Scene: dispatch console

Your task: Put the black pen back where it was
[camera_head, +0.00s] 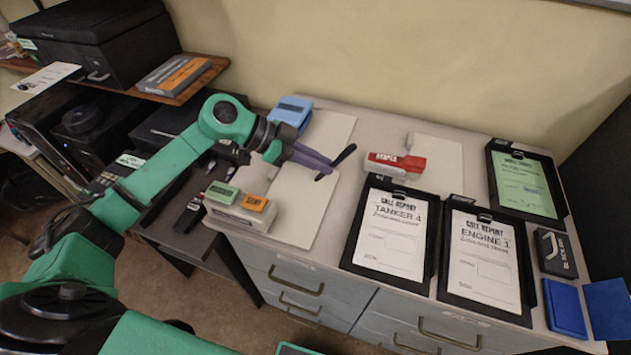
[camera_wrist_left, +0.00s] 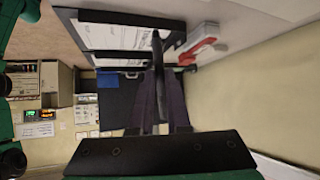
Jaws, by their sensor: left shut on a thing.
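The black pen (camera_head: 344,156) is held at the tips of my left gripper (camera_head: 328,164), tilted, above the cabinet top. In the left wrist view, the pen (camera_wrist_left: 157,60) stands between the two dark fingers of my left gripper (camera_wrist_left: 160,105), which are shut on it. My right gripper is not in view.
Clipboards marked Tanker 4 (camera_head: 390,235) and Engine 1 (camera_head: 485,262) lie in front, with a green-sheet clipboard (camera_head: 527,185) at right.

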